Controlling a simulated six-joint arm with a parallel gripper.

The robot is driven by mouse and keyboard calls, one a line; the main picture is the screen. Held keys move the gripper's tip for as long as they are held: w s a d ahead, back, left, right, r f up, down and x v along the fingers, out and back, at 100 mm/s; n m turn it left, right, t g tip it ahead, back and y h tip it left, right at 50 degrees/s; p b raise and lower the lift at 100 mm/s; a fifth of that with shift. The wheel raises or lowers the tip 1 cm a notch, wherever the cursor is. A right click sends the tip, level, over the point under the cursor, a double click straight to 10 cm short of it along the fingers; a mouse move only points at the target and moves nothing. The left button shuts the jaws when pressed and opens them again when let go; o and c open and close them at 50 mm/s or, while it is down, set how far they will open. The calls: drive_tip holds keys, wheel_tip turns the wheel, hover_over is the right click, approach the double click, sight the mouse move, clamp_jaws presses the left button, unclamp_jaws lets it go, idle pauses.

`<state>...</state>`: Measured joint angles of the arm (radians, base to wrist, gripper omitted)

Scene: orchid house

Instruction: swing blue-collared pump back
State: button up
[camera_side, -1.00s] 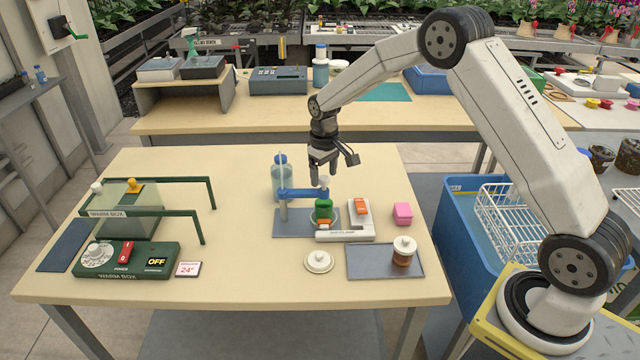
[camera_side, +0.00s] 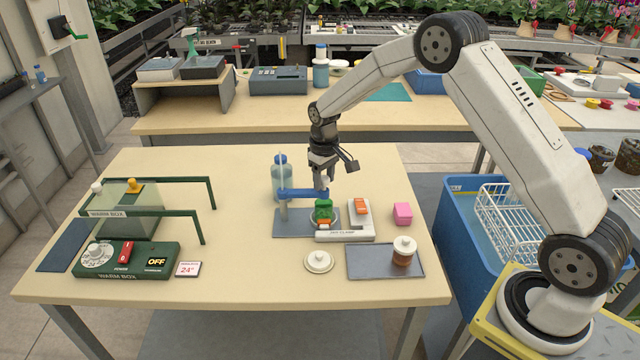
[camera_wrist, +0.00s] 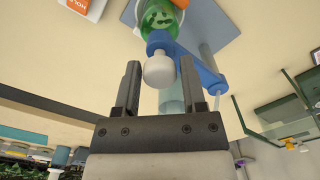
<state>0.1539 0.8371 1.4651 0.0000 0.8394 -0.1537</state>
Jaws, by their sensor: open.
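A blue swing arm (camera_side: 298,194) reaches from a grey post over a green jar (camera_side: 323,209). A white knob (camera_wrist: 159,70) stands at the arm's free end. A clear bottle with a blue collar (camera_side: 281,178) stands behind the post. My gripper (camera_side: 321,183) is above the arm's free end, pointing down. In the wrist view my gripper (camera_wrist: 160,82) is open, with the knob seen between its two fingers and no clear contact. The green jar (camera_wrist: 161,18) shows beyond the knob. In the side view the fingers mostly hide the knob.
A white clamp block (camera_side: 359,221) with an orange switch stands right of the jar. A pink block (camera_side: 402,213), a grey tray (camera_side: 375,268) with a lidded jar, and a loose lid (camera_side: 318,261) lie nearby. The warm box (camera_side: 125,259) is left.

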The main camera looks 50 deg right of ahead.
drive_tip(key=shift+s+a, duration=0.1)
drive_tip(key=shift+a, duration=0.05)
drive_tip(key=shift+s+a, duration=0.4)
drive_tip(key=shift+a, duration=0.2)
drive_tip(key=shift+s+a, duration=0.35)
drive_tip(key=shift+a, duration=0.3)
drive_tip(key=shift+s+a, duration=0.3)
drive_tip(key=shift+a, duration=0.35)
drive_tip(key=shift+s+a, duration=0.25)
drive_tip(key=shift+a, duration=0.5)
drive_tip(key=shift+s+a, duration=0.15)
drive_tip(key=shift+a, duration=1.15)
drive_tip(key=shift+a, duration=0.1)
